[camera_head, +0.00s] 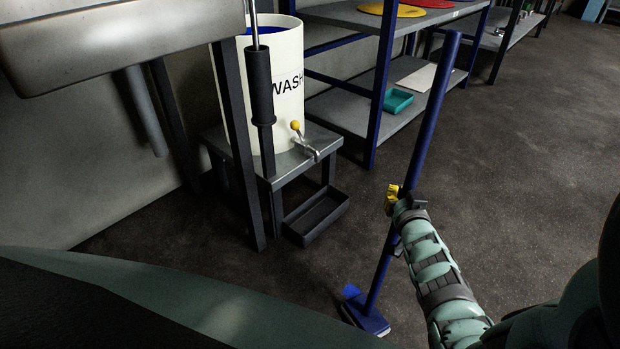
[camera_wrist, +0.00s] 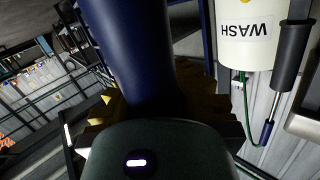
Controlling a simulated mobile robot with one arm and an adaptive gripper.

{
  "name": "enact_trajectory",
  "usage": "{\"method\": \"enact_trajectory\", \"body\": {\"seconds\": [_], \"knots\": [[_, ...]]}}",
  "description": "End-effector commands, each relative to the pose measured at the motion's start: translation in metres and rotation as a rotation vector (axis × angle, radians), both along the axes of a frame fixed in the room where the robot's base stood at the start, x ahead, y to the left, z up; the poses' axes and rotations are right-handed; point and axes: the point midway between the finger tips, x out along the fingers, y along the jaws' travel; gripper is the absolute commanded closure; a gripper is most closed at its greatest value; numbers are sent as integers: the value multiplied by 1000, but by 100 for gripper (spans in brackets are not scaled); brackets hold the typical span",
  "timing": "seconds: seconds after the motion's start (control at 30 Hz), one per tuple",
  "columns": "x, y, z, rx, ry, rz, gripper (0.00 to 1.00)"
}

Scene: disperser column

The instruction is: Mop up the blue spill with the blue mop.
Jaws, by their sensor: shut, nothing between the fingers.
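The blue mop (camera_head: 432,115) stands tilted, its long handle rising past my gripper. Its flat head (camera_head: 368,318) is low on the floor at the bottom of the head view. My gripper (camera_head: 391,199), with yellow fingers, is at the middle of the handle. It is shut with nothing between its fingers, and the handle passes right beside it. The handle (camera_wrist: 135,45) also fills the upper middle of the wrist view, close to the gripper. A brighter blue patch (camera_head: 350,292) shows at the head's left edge; I cannot tell if it is spill or part of the mop.
A white WASH barrel (camera_head: 286,90) with a yellow-handled tap stands on a metal stand (camera_head: 318,134). A dark tray (camera_head: 316,216) lies on the floor below. Blue-framed shelves (camera_head: 345,108) hold a teal tray (camera_head: 397,101). The floor at right (camera_head: 540,150) is clear.

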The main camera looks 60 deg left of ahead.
Motion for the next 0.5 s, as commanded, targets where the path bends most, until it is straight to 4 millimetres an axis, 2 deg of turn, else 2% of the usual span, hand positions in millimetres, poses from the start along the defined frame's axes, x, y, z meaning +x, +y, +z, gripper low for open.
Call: {"method": "enact_trajectory", "body": {"seconds": [0.5], "knots": [[-16,-4,0,1,1,0,100]]}}
